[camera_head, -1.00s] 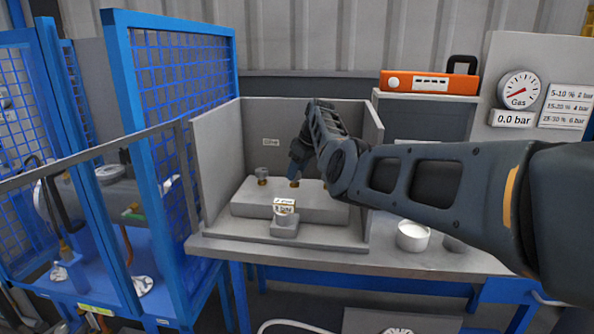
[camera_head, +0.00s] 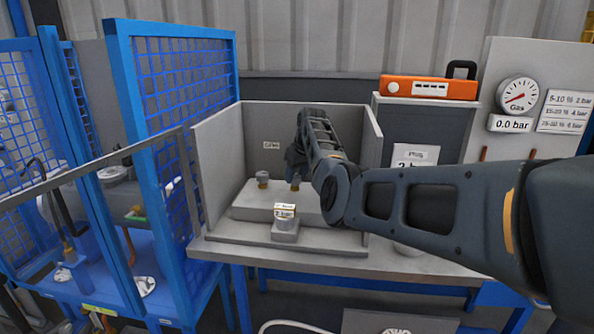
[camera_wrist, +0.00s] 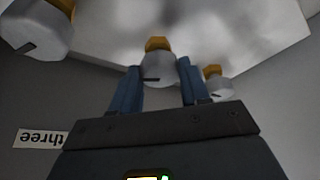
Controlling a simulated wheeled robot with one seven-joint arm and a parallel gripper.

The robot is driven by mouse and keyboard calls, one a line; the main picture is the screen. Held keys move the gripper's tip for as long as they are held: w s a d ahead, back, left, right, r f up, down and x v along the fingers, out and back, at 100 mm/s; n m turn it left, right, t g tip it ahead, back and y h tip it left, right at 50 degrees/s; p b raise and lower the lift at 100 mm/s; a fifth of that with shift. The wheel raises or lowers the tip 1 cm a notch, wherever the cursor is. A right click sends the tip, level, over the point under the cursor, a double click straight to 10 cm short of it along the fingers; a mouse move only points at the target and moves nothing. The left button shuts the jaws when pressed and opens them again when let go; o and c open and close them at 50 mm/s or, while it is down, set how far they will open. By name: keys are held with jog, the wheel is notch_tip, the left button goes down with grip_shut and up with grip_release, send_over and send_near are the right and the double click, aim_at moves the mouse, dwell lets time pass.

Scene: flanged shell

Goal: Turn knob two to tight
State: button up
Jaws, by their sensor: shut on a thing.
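My gripper (camera_head: 294,168) is at the middle knob of the grey block (camera_head: 247,208) inside the open-fronted grey box. In the wrist view, its blue fingers (camera_wrist: 158,72) stand on both sides of the middle grey knob (camera_wrist: 158,68), which has a brass base and a dark line on its face. My gripper is shut on this knob. Another grey knob (camera_head: 262,176) stands to the left in the head view. The wrist view shows a large knob (camera_wrist: 35,28) at upper left and a smaller one (camera_wrist: 217,85) at right. Knob numbers are not readable.
An upside-down "three" label (camera_wrist: 38,139) shows in the wrist view. A small block with a label (camera_head: 285,222) stands in front of the grey block. The gas gauge (camera_head: 518,95) reads near 0.0 bar. Blue mesh fencing (camera_head: 185,100) stands left.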

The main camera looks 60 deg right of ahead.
jog(key=m, duration=0.2)
jog(key=m+g+h, duration=0.1)
jog(key=m, duration=0.2)
jog(key=shift+w+a+h, duration=0.15)
jog(key=shift+h, duration=0.15)
jog(key=shift+m, duration=0.3)
jog(key=o, duration=1.1)
jog(key=shift+c, duration=0.2)
jog(key=v, duration=0.7)
jog(key=shift+a+r+g, duration=0.2)
jog(key=shift+r+g, duration=0.1)
jog(key=shift+r, duration=0.1)
jog(key=shift+w, duration=0.1)
